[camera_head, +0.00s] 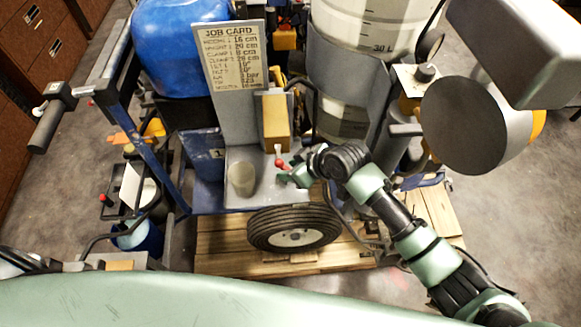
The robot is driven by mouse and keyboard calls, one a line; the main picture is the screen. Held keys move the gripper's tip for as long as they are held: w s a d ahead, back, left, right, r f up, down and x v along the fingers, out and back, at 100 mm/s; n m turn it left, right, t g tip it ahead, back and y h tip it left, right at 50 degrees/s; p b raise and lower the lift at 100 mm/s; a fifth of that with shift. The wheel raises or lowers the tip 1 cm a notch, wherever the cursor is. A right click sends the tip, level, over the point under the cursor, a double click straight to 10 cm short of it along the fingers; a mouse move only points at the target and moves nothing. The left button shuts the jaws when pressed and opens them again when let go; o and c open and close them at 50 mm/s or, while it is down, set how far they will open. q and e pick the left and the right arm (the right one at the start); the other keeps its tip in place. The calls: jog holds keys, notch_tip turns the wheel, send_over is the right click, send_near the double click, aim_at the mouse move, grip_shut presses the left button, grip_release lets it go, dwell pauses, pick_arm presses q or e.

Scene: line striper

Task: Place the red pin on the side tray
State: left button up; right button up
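A small red pin (282,163) with a pale end shows just above the grey side tray (265,195), below a tan block. My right gripper (289,175) reaches in from the right, its tips right at the pin and over the tray's right part. The fingers are small and partly hidden by the wrist, so I cannot tell whether they are closed on the pin. My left gripper is not clearly visible.
A job card (232,58) on a grey upright panel rises behind the tray. A blue tank (182,45) is at left and a white bucket (365,30) at right. A black wheel (294,229) sits below the tray on a wooden pallet (225,245). Bare tray surface shows between cup and gripper.

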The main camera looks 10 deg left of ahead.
jog(key=shift+r, duration=0.3)
jog(key=b+v, duration=0.1)
jog(key=v, duration=0.6)
jog(key=w+d+f+m+t+h, duration=0.1)
jog(key=d+f+m, duration=0.3)
jog(key=f, duration=0.6)
jog(key=d+f+m+h, duration=0.1)
jog(key=d+f+m, duration=0.1)
jog(key=d+f, duration=0.6)
jog(key=s+d+f+m+h, duration=0.1)
jog(key=s+d+f, duration=0.2)
jog(key=f, duration=0.4)
jog(key=s+d+f+m+h, duration=0.1)
jog(key=s+d+f, duration=0.1)
jog(key=s+f, duration=0.35)
jog(key=s+d+f+g+h, duration=0.1)
jog(key=s+d+f, duration=0.2)
jog(key=s+f, duration=0.3)
jog(key=s+d+f+m+g+h, duration=0.1)
jog(key=s+d+f, duration=0.3)
jog(key=s, duration=1.2)
jog(key=s+d+f+g, duration=0.1)
jog(key=s+d+f, duration=0.3)
jog(key=s+f, duration=0.3)
jog(key=s, duration=0.4)
jog(key=shift+d+f+m+g+h, duration=0.25)
jog(key=shift+f+m+g+h, duration=0.15)
